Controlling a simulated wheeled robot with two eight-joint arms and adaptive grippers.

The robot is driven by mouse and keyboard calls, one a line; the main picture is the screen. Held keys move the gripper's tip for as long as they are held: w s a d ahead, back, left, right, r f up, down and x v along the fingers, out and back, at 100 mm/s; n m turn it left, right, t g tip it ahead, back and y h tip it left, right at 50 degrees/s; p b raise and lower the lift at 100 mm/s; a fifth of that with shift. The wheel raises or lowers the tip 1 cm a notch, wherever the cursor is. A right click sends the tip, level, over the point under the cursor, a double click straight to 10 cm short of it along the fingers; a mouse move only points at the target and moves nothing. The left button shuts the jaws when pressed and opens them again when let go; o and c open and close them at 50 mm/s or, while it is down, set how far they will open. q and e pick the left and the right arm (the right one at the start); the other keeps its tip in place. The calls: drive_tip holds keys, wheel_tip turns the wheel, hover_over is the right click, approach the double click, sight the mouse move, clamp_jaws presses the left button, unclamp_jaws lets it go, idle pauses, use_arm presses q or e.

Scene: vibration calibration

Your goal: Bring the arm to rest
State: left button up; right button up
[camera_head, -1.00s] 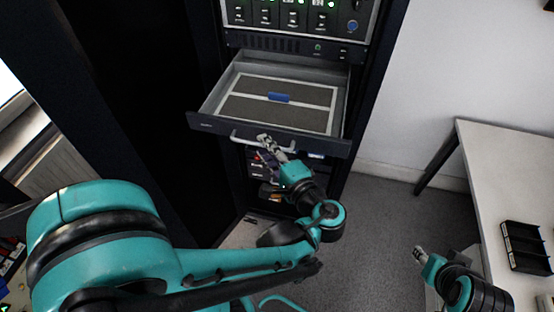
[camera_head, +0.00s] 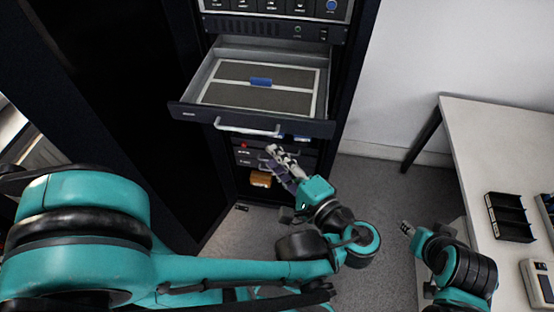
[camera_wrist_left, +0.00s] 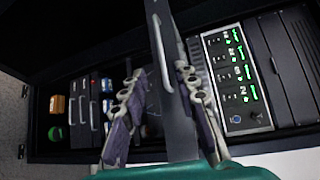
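My left gripper (camera_head: 275,158) is below and a little right of the drawer handle (camera_head: 247,129) in the head view, apart from it. In the left wrist view its two fingers (camera_wrist_left: 160,85) are spread with nothing held; the handle (camera_wrist_left: 160,52) and the drawer front (camera_wrist_left: 177,125) show between and beyond them. The left arm is bent, its elbow at the lower right of the drawer. My right gripper (camera_head: 405,227) is low beside the table; it is too small to tell whether it is open.
The drawer (camera_head: 180,111) stands pulled out of the dark rack, with a blue piece (camera_head: 261,82) on the panel inside. A white table (camera_head: 490,140) at the right bears a black tray (camera_head: 511,216) and a handheld device (camera_head: 541,282). Grey floor lies between rack and table.

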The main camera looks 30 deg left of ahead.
use_arm(q)
drive_tip(key=shift+f, duration=0.1)
drive_tip(key=w+a+f+g+h+b, duration=0.1)
drive_tip(key=a+f+h+b, duration=0.15)
drive_tip(key=f, duration=0.45)
drive_tip(key=a+f+g+h+b, duration=0.2)
drive_tip(key=f+h+b, duration=0.1)
drive_tip(key=f, duration=0.4)
drive_tip(key=d+f+n+t+h+b, duration=0.2)
drive_tip(key=d+f+n+h+b, duration=0.2)
drive_tip(key=n+h, duration=0.3)
drive_tip(key=shift+w+d+f+h+b, duration=0.2)
drive_tip(key=shift+w+f+h+b, duration=0.2)
drive_tip(key=shift+f+h+b, duration=0.45)
